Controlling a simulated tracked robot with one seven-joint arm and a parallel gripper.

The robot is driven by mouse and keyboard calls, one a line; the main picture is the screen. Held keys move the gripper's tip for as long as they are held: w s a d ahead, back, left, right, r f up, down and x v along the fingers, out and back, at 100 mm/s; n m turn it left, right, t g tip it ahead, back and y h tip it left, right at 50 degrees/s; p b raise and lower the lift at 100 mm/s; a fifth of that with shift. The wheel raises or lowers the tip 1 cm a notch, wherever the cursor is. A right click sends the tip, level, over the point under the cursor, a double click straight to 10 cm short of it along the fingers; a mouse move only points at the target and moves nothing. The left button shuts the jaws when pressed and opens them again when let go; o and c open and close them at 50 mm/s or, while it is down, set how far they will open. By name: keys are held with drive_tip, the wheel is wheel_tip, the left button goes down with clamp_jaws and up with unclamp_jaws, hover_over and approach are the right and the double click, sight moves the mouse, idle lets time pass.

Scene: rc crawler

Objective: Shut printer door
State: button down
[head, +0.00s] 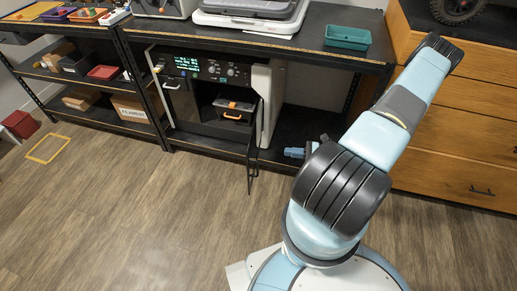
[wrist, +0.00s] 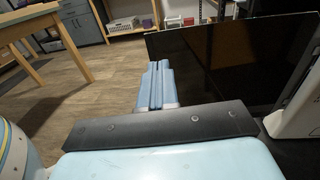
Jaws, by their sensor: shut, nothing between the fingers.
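The printer (head: 212,85) sits on the lower shelf of a black workbench, with its control panel at the top front and its dark inside open. Its door (head: 252,150) stands swung out and shows nearly edge-on at the right of the opening. In the wrist view the door (wrist: 235,55) is a dark glossy panel beyond and to the right of my fingers. My gripper (head: 292,153) is shut and empty, to the right of the door, on its outer side. The shut blue fingers (wrist: 155,85) point toward the door's side; I cannot tell whether they touch it.
A bench top (head: 310,45) overhangs the printer, with a green tray (head: 347,37) on it. A wooden drawer cabinet (head: 460,130) stands close on the right. Shelves with bins (head: 75,85) stand at the left. The floor (head: 130,215) before the printer is clear.

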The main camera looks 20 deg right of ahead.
sight(249, 148)
drive_tip(key=x, duration=1.4)
drive_tip(key=shift+f, duration=0.2)
